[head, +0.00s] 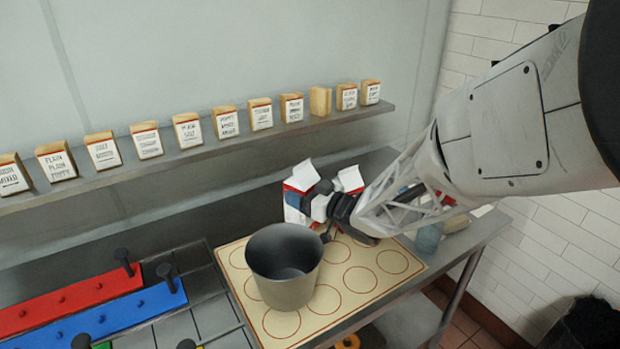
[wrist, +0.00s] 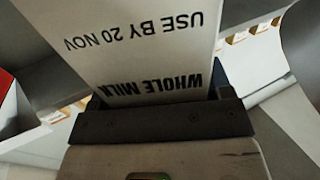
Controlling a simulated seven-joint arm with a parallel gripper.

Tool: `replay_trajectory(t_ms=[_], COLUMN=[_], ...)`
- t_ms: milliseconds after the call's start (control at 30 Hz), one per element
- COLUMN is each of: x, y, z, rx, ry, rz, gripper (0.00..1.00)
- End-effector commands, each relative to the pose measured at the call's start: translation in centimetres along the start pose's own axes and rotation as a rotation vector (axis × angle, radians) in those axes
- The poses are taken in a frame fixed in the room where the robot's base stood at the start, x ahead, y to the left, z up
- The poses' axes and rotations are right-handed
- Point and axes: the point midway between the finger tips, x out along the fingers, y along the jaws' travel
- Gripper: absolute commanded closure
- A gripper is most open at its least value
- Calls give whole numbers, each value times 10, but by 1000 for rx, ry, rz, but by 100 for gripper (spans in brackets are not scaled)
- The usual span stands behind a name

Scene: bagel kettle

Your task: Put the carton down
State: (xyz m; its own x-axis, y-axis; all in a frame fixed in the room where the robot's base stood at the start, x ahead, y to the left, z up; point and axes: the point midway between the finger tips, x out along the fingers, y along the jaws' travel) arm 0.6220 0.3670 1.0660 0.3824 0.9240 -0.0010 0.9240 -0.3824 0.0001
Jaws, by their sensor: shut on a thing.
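A white carton (wrist: 140,45) printed "WHOLE MILK" and "USE BY 20 NOV" fills the upper middle of the wrist view, its print upside down. My gripper (wrist: 160,115) is shut on it. In the head view my gripper (head: 325,203) is behind the dark pot, at the back of the mat. Two white tops with red show there, a left one (head: 302,177) and a right one (head: 350,179); I cannot tell which belongs to the held carton. The pot and gripper hide the lower parts, so contact with the surface cannot be told.
A dark grey pot (head: 285,275) stands on a cream mat with red circles (head: 400,262). A wall shelf (head: 200,152) holds a row of labelled blocks. Red (head: 65,300) and blue (head: 110,318) racks lie at left. A bluish jar (head: 429,238) stands right of the mat.

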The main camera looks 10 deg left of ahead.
Motion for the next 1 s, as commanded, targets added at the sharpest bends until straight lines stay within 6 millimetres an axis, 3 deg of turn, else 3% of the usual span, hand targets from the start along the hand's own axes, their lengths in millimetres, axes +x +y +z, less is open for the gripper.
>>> replay_trajectory(t_ms=[200,667,1000], x=[0,0,1], y=[0,1,1], z=[20,25,51], rx=[-1,-1,-1], ry=[1,2,1], rz=[0,0,1], gripper=[88,88,88])
